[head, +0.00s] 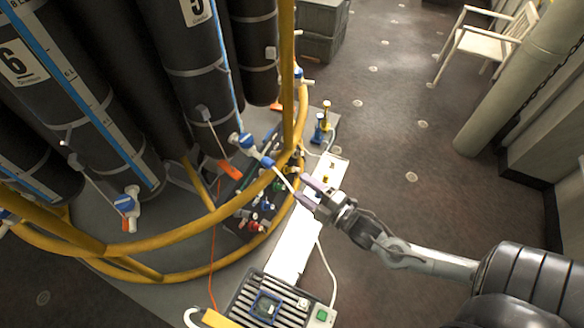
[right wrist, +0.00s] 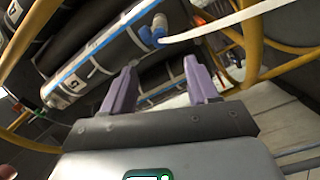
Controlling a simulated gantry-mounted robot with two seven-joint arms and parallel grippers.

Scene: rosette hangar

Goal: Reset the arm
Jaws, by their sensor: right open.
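My right arm comes in from the lower right in the head view. Its right gripper (head: 309,190) is open, with two pale purple fingers pointing up and left towards the yellow rail. In the right wrist view the fingers of the right gripper (right wrist: 160,84) stand apart with nothing held between them. Beyond them lie dark bottles and a blue valve (right wrist: 154,32) with a white tube. My left gripper is not in view.
Large dark bottles (head: 183,75) stand inside a round yellow rail (head: 185,222) on the left. A white panel (head: 293,245) and a slatted grey box (head: 252,295) lie below the gripper. A pillar (head: 510,90) and a white chair (head: 490,42) are at right. Floor between is clear.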

